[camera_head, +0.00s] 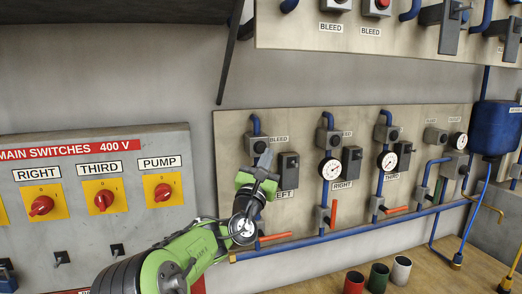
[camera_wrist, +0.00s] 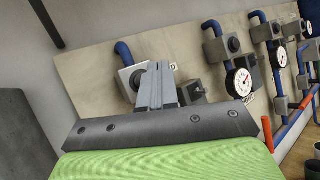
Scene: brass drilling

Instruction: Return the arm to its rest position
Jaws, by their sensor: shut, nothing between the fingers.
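My green and black arm reaches up from the bottom of the head view. My gripper (camera_head: 266,158) is shut with nothing between its fingers. In the head view it overlaps the left part of the pipe panel (camera_head: 305,122), beside a dark box above the LEFT label. In the wrist view the closed grey fingers (camera_wrist: 158,70) point up towards the same panel (camera_wrist: 90,65). They overlap the left valve box there. I cannot tell how far the fingertips are from it.
A switch panel (camera_head: 130,220) with red knobs on yellow plates stands left of my arm. Gauges (camera_head: 331,168), blue pipes and red levers (camera_head: 334,212) are to the right. Red, green and white cups (camera_head: 401,268) stand on the wooden bench (camera_head: 330,280). An upper BLEED panel (camera_head: 400,35) overhangs.

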